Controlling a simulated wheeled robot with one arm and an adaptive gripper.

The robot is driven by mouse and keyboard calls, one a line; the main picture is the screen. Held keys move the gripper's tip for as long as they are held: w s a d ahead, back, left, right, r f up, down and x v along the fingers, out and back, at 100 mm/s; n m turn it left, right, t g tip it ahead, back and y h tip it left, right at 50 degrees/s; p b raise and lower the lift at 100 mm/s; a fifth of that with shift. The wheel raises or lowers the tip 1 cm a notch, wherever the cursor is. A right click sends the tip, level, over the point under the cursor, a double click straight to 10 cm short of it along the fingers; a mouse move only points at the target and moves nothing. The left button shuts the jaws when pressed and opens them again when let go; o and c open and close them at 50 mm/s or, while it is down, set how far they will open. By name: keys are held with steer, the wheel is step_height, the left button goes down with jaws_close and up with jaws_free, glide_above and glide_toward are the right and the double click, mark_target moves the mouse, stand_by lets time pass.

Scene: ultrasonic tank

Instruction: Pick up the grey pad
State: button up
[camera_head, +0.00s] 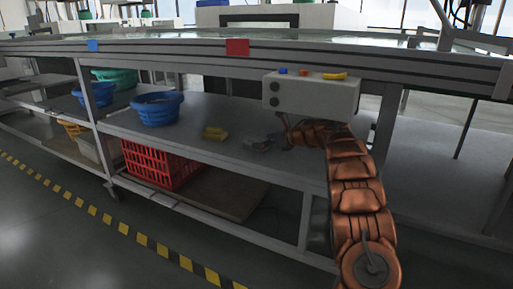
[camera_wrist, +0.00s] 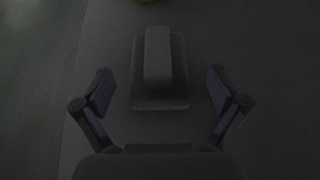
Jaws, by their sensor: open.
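The grey pad (camera_wrist: 158,60) lies flat on the shelf in the wrist view, a rectangular base with a raised, rounded block along its middle. My gripper (camera_wrist: 161,91) is open, with one finger to the left and one to the right of the pad's near end. Both fingers stand apart from the pad, and nothing is held. In the head view, my copper-coloured arm reaches under the table edge to the middle shelf. The grey shapes at its end are too small to separate pad from gripper clearly.
A blue basket (camera_head: 157,108) stands further left. A control box (camera_head: 312,96) hangs above my arm's end. A red crate (camera_head: 160,166) stands on the lower shelf.

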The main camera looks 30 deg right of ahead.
steer(key=shift+b+x, duration=0.35)
steer(key=shift+x, duration=1.35)
steer(key=shift+a, duration=0.1)
steer(key=shift+s, duration=0.1)
steer(key=c, duration=1.2)
steer(key=shift+c, duration=0.2)
